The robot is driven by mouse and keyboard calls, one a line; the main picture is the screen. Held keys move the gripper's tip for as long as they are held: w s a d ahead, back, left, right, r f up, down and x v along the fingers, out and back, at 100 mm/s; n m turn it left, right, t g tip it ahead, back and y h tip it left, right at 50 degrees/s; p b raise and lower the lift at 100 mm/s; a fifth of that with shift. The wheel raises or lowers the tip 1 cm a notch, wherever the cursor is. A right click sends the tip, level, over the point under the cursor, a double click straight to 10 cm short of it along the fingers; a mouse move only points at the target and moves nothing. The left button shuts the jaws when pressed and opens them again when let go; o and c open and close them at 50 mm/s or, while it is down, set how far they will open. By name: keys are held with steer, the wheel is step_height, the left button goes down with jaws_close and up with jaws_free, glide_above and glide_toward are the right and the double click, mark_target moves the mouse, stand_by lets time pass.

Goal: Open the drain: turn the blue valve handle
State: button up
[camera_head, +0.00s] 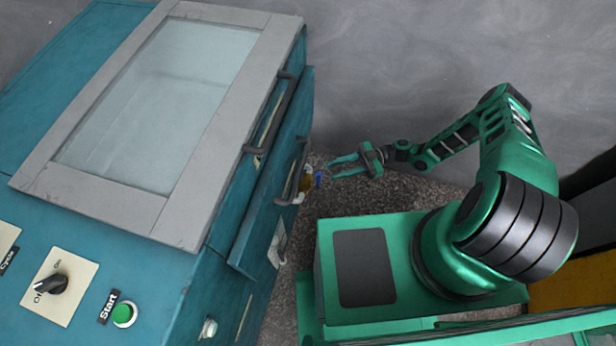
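The blue valve handle (318,179) is small in the head view. It sits on a yellowish valve body (306,183) low on the side of the teal machine. My gripper (332,168) is just to the right of the handle, with its green fingers pointing left towards it. The two fingers are spread apart with nothing visible between them. The fingertips appear very close to the handle. I cannot tell whether they touch it.
The teal machine (215,262) fills the left, with a windowed grey lid (105,200) and dark side handles (284,95) near the valve. A knob (52,284) and green start button (123,314) are on its top. Speckled floor lies between machine and my base. A grey wall stands behind.

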mark_target(318, 181)
steer(key=x, duration=1)
steer(key=shift+s+a, duration=0.1)
steer(key=shift+a, duration=0.3)
steer(key=shift+c, duration=0.4)
jaws_close()
